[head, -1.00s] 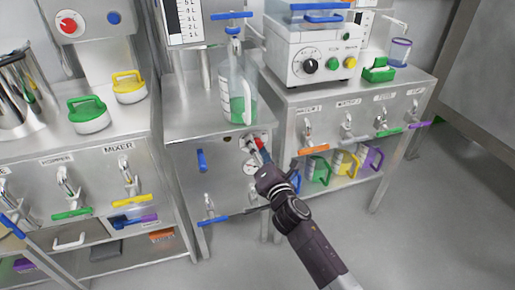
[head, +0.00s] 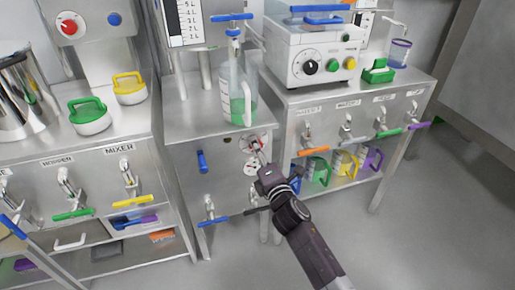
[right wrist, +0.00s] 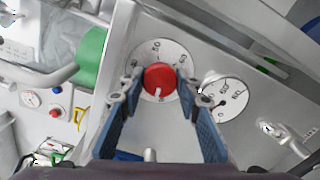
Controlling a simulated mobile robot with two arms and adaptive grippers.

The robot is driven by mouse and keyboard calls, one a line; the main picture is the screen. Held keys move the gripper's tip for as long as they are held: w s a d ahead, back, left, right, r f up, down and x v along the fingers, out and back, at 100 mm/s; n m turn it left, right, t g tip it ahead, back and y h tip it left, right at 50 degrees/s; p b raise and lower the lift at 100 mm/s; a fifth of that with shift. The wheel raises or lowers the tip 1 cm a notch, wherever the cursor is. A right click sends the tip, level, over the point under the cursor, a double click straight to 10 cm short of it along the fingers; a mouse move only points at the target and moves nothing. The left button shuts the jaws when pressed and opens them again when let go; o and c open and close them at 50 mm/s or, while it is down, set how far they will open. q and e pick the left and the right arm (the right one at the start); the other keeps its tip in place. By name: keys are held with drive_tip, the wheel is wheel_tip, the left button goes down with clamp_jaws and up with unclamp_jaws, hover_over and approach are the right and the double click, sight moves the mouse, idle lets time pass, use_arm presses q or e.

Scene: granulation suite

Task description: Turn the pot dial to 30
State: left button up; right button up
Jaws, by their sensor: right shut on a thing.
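The pot dial is a red round knob (right wrist: 160,80) on a white scale plate in the right wrist view. In the head view its plate (head: 254,142) sits on the front panel of the middle steel cabinet, below the bottle. My right gripper (right wrist: 156,86) has one finger on each side of the knob and is shut on it. It also shows in the head view (head: 260,158), reaching up to the panel. A small white mark shows at the knob's lower edge. The scale numbers are too small to read surely. My left gripper is not in view.
A white round gauge (right wrist: 224,98) is right beside the dial. A clear bottle with green liquid (head: 238,95) stands on the cabinet above. A blue-handled tap (head: 212,217) juts out below left. Orange-handled (head: 315,152) and other taps line the right bench. The floor in front is open.

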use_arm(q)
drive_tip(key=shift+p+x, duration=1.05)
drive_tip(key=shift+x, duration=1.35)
use_arm(e)
drive_tip(key=shift+f+m, duration=0.1)
drive_tip(key=shift+m, duration=4.1)
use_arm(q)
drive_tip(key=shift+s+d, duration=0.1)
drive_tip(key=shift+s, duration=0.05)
use_arm(e)
drive_tip(key=o, duration=1.2)
drive_tip(key=shift+c, duration=0.2)
drive_tip(key=v, duration=1.2)
